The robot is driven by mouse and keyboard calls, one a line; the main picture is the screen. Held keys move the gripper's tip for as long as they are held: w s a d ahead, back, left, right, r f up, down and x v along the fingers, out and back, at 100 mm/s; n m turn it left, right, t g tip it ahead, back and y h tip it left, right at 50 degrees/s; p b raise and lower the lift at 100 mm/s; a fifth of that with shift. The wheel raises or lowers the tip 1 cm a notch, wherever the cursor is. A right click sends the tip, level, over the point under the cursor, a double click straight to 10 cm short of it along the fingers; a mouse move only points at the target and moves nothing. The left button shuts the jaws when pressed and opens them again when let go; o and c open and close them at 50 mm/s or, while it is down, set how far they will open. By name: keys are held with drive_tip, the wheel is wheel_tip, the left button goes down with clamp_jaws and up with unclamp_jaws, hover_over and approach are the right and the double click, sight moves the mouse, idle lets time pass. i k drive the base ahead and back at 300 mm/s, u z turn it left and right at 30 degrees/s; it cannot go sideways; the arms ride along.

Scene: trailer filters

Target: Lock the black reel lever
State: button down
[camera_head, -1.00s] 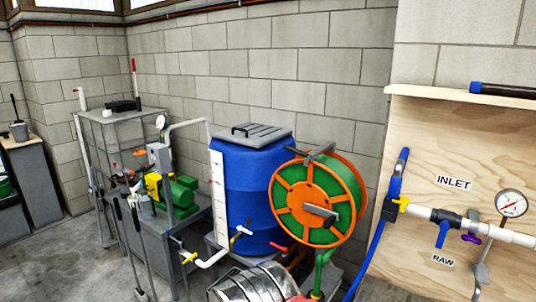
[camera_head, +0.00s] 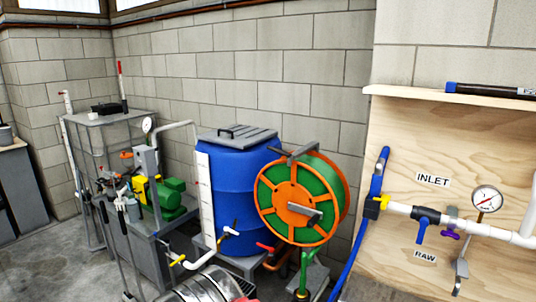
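The hose reel (camera_head: 264,196) has an orange spoked face and green hose wound inside. It stands right of the blue barrel in the head view. A grey crank-like handle (camera_head: 306,212) sticks out from the middle of its face. A dark grey bar (camera_head: 297,153) crosses the top of the reel. No lever on the reel is clearly black, and I cannot tell whether either part is the lever or whether it is locked. My gripper is not in view.
A blue barrel (camera_head: 226,185) stands close left of the reel. A silver ribbed cylinder (camera_head: 205,287) fills the bottom edge. White piping with a gauge (camera_head: 487,199) runs along the plywood panel (camera_head: 400,115) at right. A green pump (camera_head: 167,192) is at left. Open floor shows at lower left.

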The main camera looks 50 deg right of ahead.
sight(279, 151)
drive_tip(key=z, duration=0.05)
drive_tip(key=i, duration=1)
drive_tip(key=u, duration=0.05)
